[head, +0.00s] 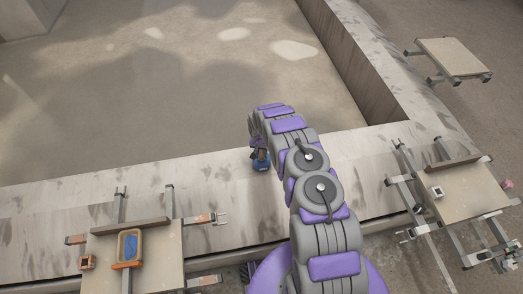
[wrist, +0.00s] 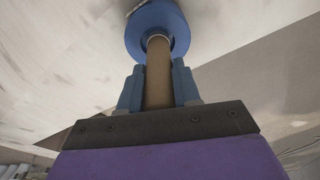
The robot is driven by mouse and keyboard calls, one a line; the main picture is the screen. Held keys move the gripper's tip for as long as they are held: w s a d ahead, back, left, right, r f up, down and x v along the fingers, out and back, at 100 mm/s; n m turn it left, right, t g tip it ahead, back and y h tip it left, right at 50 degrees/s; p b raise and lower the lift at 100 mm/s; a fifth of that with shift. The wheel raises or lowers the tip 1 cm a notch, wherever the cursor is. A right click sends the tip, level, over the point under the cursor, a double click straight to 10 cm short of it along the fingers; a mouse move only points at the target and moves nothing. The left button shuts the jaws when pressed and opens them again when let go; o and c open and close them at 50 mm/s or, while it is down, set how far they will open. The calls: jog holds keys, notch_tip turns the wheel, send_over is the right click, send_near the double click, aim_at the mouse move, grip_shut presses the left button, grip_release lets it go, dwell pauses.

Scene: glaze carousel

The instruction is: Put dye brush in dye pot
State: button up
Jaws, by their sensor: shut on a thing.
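My gripper (wrist: 157,80) is shut on a brown cylindrical handle, which I take to be the dye brush (wrist: 158,75). Its blue fingers press on both sides of the handle. A wide, round blue piece (wrist: 135,38) surrounds the far end of the handle; I cannot tell whether it is the brush's head or the dye pot. In the head view, a small blue thing (head: 261,163) shows under my gripper, over the pale ledge. The fingers are mostly hidden there by my arm.
The long pale ledge (head: 60,198) borders a wide sunken floor (head: 180,95). A stand (head: 165,255) at the lower left carries an orange-rimmed piece with a blue inside (head: 130,245). Another stand (head: 465,205) is at the right, and a small table (head: 452,55) at the upper right.

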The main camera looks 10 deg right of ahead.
jog(key=o, duration=1)
jog(key=shift+f, duration=0.1)
jog(key=s+d+r+p, duration=0.1)
jog(key=s+r+p, duration=0.15)
jog(key=r, duration=1.15)
jog(key=s+d+r+p, duration=0.1)
jog(key=s+r, duration=0.2)
jog(key=r, duration=1.1)
jog(key=s+r+n+g, duration=0.1)
jog(key=s+r, duration=1)
jog(key=r, duration=0.3)
jog(key=s+r+n, duration=0.1)
jog(key=s+r, duration=0.3)
jog(key=s, duration=0.7)
jog(key=s+a+r+n+g, duration=0.1)
jog(key=s+r, duration=0.3)
jog(key=s, duration=0.7)
jog(key=s+a+r+n+g, duration=0.1)
jog(key=s+r, duration=0.4)
jog(key=s, duration=0.7)
jog(key=shift+y, duration=0.4)
jog(key=shift+w, duration=0.1)
